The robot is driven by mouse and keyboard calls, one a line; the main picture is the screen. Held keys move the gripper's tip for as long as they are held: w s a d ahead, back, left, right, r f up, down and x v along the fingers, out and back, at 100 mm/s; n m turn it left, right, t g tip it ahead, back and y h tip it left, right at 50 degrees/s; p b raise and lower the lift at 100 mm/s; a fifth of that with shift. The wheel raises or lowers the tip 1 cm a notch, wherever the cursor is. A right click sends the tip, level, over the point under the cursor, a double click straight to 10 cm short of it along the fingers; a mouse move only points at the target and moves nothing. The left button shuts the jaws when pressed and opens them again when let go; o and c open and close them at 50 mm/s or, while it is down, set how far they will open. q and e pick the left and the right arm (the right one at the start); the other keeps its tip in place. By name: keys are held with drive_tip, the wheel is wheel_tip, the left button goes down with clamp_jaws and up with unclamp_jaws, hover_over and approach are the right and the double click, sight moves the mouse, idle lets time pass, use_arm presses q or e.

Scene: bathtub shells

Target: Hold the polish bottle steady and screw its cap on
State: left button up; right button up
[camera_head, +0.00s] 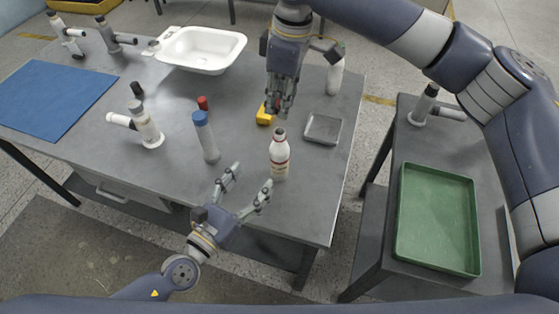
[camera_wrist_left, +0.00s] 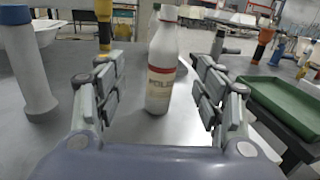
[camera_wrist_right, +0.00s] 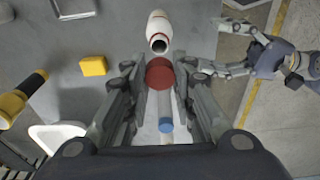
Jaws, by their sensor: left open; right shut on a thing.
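The polish bottle (camera_head: 279,160), white with red bands, stands upright near the table's front edge. Its open mouth shows in the right wrist view (camera_wrist_right: 159,45). My left gripper (camera_head: 250,184) is open, lower left of the bottle in the head view. In the left wrist view the bottle (camera_wrist_left: 162,75) stands between the spread fingers, farther out and apart from them. My right gripper (camera_head: 281,108) is shut on the red cap (camera_wrist_right: 160,73). It holds the cap above the table, apart from the bottle; the fingers mostly hide it in the head view.
A blue-topped cylinder (camera_head: 206,138) stands left of the bottle. A yellow block (camera_head: 264,117) and a shallow grey tray (camera_head: 323,130) lie behind it. A white basin (camera_head: 201,49) and blue mat (camera_head: 55,100) are farther off. A green tray (camera_head: 437,220) sits on the right table.

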sight(274, 157)
use_arm(q)
drive_tip(key=shift+s+d+f+m, duration=0.15)
drive_tip(key=shift+f+m, duration=0.1)
drive_tip(key=shift+m, duration=0.25)
drive_tip(key=x, duration=1.2)
drive_tip(key=shift+d+f, duration=0.1)
drive_tip(key=shift+d, duration=0.05)
clamp_jaws()
use_arm(e)
drive_tip(key=shift+f, duration=2.45)
drive_tip(key=shift+f, duration=0.9)
